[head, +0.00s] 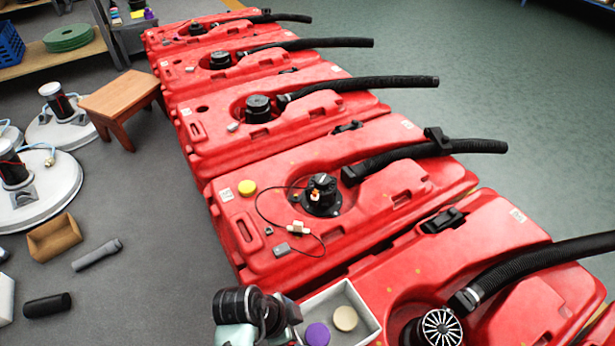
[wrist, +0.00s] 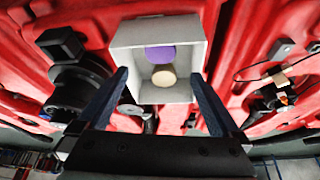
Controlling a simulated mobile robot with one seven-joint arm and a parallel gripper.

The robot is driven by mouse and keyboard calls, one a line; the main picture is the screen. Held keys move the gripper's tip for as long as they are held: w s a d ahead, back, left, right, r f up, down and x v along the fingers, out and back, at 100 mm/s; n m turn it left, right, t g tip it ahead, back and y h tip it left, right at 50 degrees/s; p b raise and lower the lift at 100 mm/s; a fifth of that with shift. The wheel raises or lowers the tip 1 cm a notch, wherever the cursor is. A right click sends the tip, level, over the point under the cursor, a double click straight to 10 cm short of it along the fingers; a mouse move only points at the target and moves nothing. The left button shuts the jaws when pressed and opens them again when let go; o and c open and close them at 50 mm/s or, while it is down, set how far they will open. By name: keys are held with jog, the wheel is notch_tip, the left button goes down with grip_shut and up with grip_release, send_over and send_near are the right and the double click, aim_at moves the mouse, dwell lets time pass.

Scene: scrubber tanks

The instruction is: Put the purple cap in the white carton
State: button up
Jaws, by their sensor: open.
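The white carton (head: 368,322) is an open-topped box on the nearest red tanks at the bottom of the head view. The purple cap (head: 317,334) lies inside it, beside a beige cap (head: 345,318). The wrist view shows the carton (wrist: 198,50) ahead, with the purple cap (wrist: 160,55) and beige cap (wrist: 163,77) inside. My gripper (wrist: 159,74) is open and empty, its two dark fingers apart on either side of the carton's lower part in that view. I cannot tell its exact distance from the carton. In the head view my arm is left of the carton; the fingertips are not clear.
Several red tanks (head: 290,150) with black hoses stand in a row. A yellow cap (head: 246,187) and a thin cable lie on one tank. A wooden stool (head: 120,98), a brown box (head: 54,238) and dark cylinders are on the left floor. The floor at right is clear.

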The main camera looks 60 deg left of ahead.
jog(key=shift+s+r, duration=0.1)
jog(key=shift+r, duration=0.2)
